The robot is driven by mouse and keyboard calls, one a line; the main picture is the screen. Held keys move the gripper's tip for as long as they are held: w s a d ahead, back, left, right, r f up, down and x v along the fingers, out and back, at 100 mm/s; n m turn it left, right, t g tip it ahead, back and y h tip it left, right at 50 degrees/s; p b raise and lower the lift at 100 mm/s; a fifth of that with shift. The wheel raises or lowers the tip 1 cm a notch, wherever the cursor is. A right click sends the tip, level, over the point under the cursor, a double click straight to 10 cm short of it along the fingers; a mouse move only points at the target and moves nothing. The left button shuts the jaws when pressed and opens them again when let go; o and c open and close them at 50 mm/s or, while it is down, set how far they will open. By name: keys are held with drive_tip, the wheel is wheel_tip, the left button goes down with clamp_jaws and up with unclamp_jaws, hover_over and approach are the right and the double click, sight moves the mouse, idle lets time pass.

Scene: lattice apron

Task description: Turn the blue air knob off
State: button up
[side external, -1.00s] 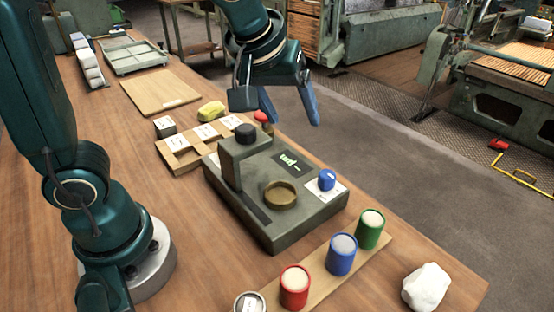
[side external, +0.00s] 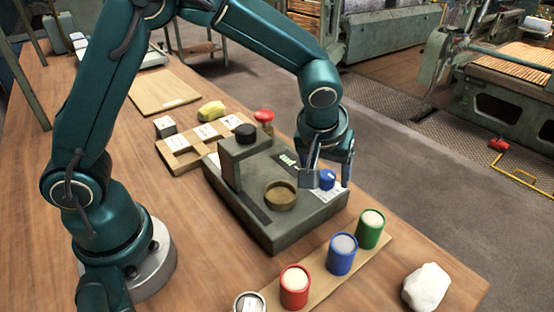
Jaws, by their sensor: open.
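The blue air knob (side external: 327,178) sits on a white label plate at the right end of the grey-green machine (side external: 292,220). My gripper (side external: 328,178) is open and points down over the knob. One finger is to the left of the knob and the other to its right. I cannot tell whether either finger touches it. The knob's pointer mark and part of its label are hidden or too small to read.
A rack with red (side external: 295,286), blue (side external: 341,254) and green (side external: 370,229) cups stands in front of the machine. A white lump (side external: 426,287) lies at the right. The machine carries a brass cup (side external: 281,194) and a black-topped post (side external: 245,134). A red-topped item (side external: 264,116) stands behind.

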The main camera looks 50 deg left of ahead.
clamp_jaws()
drive_tip(key=shift+m, duration=0.3)
drive_tip(key=m+h, duration=0.1)
drive_tip(key=m, duration=0.2)
drive_tip(key=shift+a+m+h, duration=0.2)
drive_tip(key=shift+m+h, duration=0.2)
drive_tip(key=m+h, duration=0.1)
drive_tip(key=m, duration=0.3)
drive_tip(key=shift+a+m+h, duration=0.15)
drive_tip(key=shift+m+h, duration=0.15)
drive_tip(key=shift+h, duration=0.1)
drive_tip(key=m+g+h, duration=0.1)
drive_tip(key=m, duration=0.3)
drive_tip(key=shift+w+a, duration=0.1)
drive_tip(key=shift+a, duration=0.05)
drive_tip(key=shift+w+m+g+h, duration=0.1)
drive_tip(key=shift+m+g+h, duration=0.25)
drive_tip(key=shift+m, duration=0.85)
drive_tip(key=shift+m+g+h, duration=0.25)
drive_tip(key=shift+m+g, duration=0.1)
drive_tip(key=shift+m, duration=0.85)
drive_tip(key=shift+f, duration=0.1)
